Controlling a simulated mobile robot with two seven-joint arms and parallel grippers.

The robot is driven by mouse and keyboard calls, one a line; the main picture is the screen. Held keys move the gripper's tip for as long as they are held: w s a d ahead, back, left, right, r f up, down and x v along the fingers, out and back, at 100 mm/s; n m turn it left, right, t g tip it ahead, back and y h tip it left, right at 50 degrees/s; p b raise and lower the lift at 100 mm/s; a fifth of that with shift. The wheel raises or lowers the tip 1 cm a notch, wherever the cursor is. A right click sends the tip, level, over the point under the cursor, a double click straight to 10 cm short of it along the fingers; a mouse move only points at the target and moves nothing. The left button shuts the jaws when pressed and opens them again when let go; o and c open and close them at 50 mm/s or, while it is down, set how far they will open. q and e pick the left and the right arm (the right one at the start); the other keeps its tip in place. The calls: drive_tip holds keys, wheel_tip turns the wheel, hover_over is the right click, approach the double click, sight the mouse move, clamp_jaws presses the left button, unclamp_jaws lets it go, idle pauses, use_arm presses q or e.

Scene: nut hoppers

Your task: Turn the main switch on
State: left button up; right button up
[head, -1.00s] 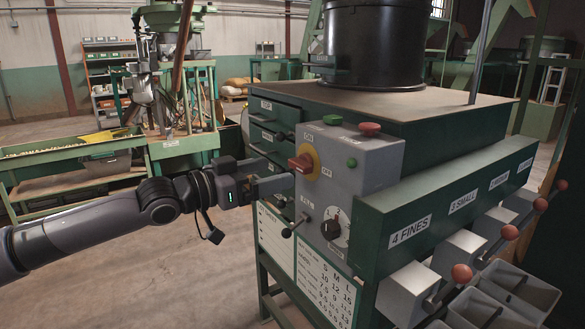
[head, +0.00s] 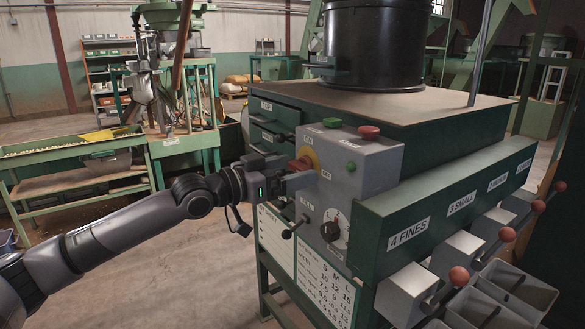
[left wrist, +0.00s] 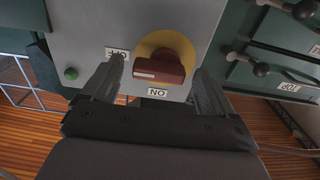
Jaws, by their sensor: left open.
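The main switch is a red knob (head: 299,164) on a yellow disc (head: 313,156), on the face of a grey control box (head: 365,178). In the left wrist view the knob (left wrist: 165,69) lies roughly sideways, its pale mark toward the left, the side of the OFF label (left wrist: 117,54). The ON label (left wrist: 157,92) is below it there, upside down. My left gripper (head: 302,177) is open at the switch, its fingers (left wrist: 156,72) on either side of the knob. I cannot tell whether they touch it. In the head view a finger partly hides the knob. My right gripper is not in view.
A green button (head: 351,164) is right of the switch. A black dial (head: 332,231) and a ball-ended lever (head: 288,233) are below. Red-knobbed levers (head: 459,275) stand along the labelled green beam (head: 440,212). Drawers (head: 270,120) are at left.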

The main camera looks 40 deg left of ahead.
use_arm(q)
drive_tip(key=shift+w+d, duration=0.15)
drive_tip(key=shift+w, duration=0.05)
drive_tip(key=c, duration=1.1)
drive_tip(key=shift+o, duration=0.2)
